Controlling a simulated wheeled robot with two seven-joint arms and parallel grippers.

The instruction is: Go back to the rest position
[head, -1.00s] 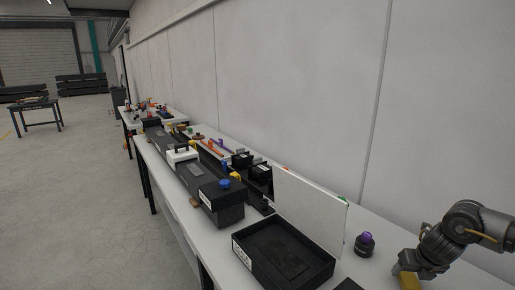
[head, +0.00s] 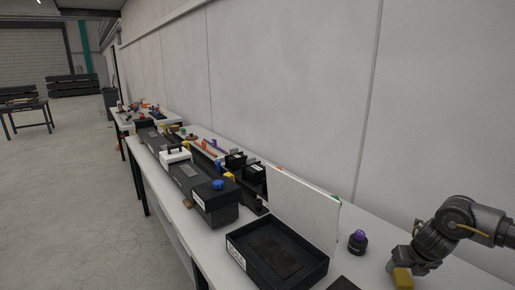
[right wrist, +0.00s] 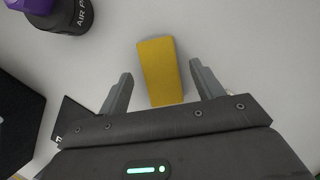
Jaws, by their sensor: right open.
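My right gripper (head: 398,270) is at the lower right of the head view, over the white table. In the right wrist view its two fingers (right wrist: 160,88) are spread apart and open. A yellow block (right wrist: 160,70) lies on the table between and beyond the fingertips, not gripped; it also shows in the head view (head: 402,279) just below the gripper. Whether the fingers touch it is not clear, but gaps show on both sides. My left gripper is not in view.
A black bottle with a purple cap (head: 358,242) stands left of the gripper. A black open tray (head: 232,250) with an upright white panel (head: 303,210) is further left. Black boxes (head: 214,204) line the table (head: 185,222) along the wall. Floor (head: 75,200) on the left is clear.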

